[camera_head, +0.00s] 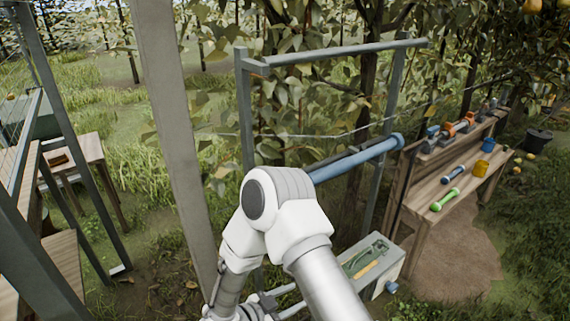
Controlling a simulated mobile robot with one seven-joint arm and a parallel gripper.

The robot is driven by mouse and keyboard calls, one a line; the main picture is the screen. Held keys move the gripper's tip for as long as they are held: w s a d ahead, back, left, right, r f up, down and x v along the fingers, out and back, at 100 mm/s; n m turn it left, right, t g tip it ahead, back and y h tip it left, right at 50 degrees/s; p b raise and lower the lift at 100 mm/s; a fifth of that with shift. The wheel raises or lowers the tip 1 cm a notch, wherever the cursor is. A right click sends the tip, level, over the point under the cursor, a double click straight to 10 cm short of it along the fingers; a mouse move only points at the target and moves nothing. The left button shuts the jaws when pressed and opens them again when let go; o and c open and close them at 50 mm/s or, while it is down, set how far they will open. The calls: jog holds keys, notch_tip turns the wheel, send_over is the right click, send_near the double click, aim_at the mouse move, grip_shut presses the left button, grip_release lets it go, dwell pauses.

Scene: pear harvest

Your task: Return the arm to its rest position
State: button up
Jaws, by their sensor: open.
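My white and grey arm (265,205) rises from the bottom edge of the head view and bends at a large joint near the middle. One link runs down to the right and another folds down to the left. My gripper (286,300) appears low in the picture, between these links, with two pale fingers apart and nothing seen between them. The arm link hides part of it.
A grey box (392,268) with tools on top stands close to the right of my arm. A blue tube (358,160) and metal frame (340,51) are behind it. A wooden bench (425,212) is at right, a grey post (172,110) at left.

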jog(key=w+a+r+n+t+y, duration=0.1)
jog(key=w+a+r+n+y, duration=0.15)
jog(key=w+r+y, duration=0.5)
jog(key=w+a+r+n+t+y, duration=0.1)
jog(key=w+a+r+n+y, duration=0.2)
jog(key=r, duration=0.8)
jog(key=s+d+r+n+g+y, duration=0.1)
jog(key=s+d+r+n, duration=0.2)
jog(key=r, duration=0.4)
jog(key=s+d+r+n+g+y, duration=0.1)
jog(key=s+d+r+n+y, duration=0.1)
jog(key=s+r, duration=0.4)
jog(key=s+d+r+n+g+h, duration=0.1)
jog(key=s+d+g, duration=0.1)
jog(key=s+d, duration=0.55)
jog(key=s+d+r+n+g+h, duration=0.15)
jog(key=s+d, duration=0.35)
jog(key=s, duration=0.5)
notch_tip(320, 180, up, 20)
jog(key=p, duration=2.1)
jog(key=shift+s+m+h, duration=0.3)
jog(key=shift+s, duration=0.1)
